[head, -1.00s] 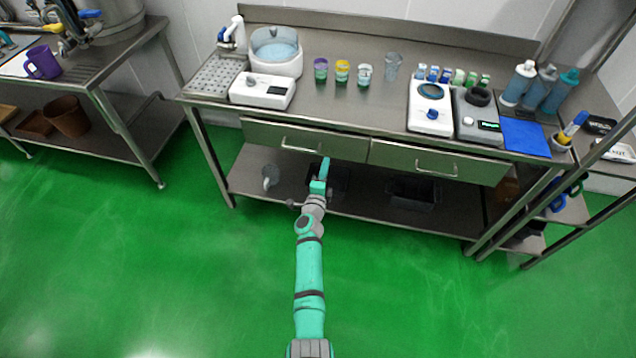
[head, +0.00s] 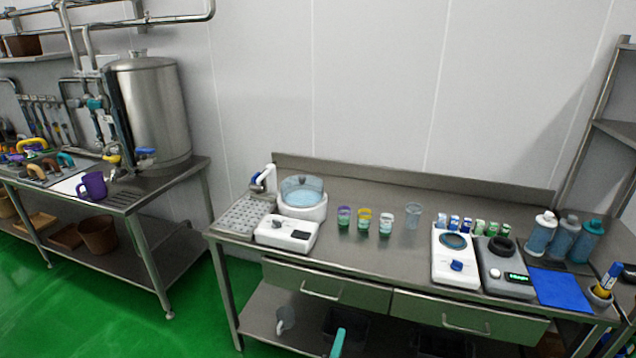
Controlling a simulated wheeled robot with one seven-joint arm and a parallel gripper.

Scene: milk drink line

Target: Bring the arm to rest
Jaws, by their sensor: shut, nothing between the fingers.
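The tip of my gripper (head: 338,343) shows as a small teal shape at the bottom edge of the head view, in front of the bench's drawers and lower shelf. It is shut and holds nothing. The rest of my arm is below the frame. The steel bench (head: 340,253) stands ahead with its top clear of my gripper.
On the bench stand a water bath (head: 303,205), several small cups (head: 364,220), white devices (head: 455,270), bottles (head: 541,236) and a blue mat (head: 560,288). Two drawers (head: 330,288) are shut. A second table with a steel tank (head: 153,115) stands left. Green floor (head: 130,320) lies between.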

